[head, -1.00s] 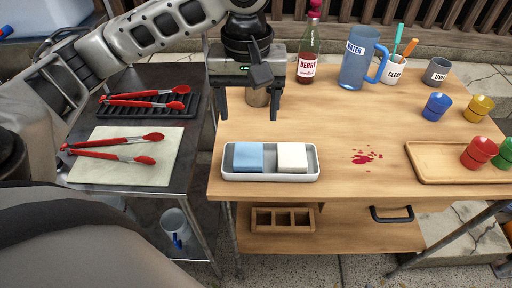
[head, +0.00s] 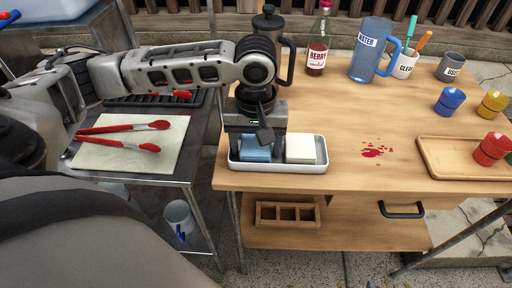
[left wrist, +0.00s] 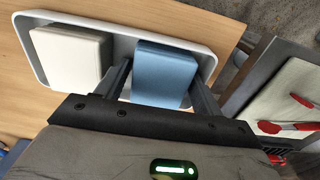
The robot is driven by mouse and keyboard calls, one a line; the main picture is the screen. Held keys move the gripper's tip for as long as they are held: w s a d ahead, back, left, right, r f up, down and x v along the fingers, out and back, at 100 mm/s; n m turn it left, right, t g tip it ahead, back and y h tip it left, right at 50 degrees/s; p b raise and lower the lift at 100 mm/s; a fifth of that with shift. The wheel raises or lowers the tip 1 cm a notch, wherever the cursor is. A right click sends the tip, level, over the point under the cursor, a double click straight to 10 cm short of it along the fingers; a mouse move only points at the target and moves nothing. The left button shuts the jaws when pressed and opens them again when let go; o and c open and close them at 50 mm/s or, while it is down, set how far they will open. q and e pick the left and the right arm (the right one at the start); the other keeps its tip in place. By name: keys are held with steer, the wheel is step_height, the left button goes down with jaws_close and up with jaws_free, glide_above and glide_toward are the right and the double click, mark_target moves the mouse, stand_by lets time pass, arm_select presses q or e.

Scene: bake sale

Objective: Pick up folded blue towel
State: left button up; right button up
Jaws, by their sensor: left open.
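The folded blue towel (head: 257,153) lies at the left end of a white tray (head: 300,168) on the wooden table. It also shows in the left wrist view (left wrist: 165,72). A folded cream towel (head: 301,148) lies beside it in the same tray. My left gripper (head: 257,156) points down over the blue towel and is open, with one finger on each side of it. The wrist view shows one finger between the two towels and the other between the blue towel and the tray's end wall. I cannot tell whether the fingers touch the towel. My right gripper is not in view.
A red stain (head: 373,152) lies right of the tray, with a wooden tray (head: 440,175) beyond it. A berry bottle (head: 319,45), water jug (head: 370,50) and cups stand at the back. Red tongs (head: 125,145) lie on a board (head: 150,158) at left.

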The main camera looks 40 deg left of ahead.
mark_target(256, 143)
arm_select(q)
steer(key=c, duration=0.7)
steer(key=shift+c, duration=0.2)
steer(key=shift+r, duration=0.2)
steer(key=shift+r, duration=0.3)
step_height(256, 143, up, 2)
steer(key=shift+r, duration=0.1)
steer(key=d+r+p, duration=0.2)
steer(key=d+r, duration=0.8)
steer(key=d, duration=0.4)
steer(key=shift+s, duration=0.3)
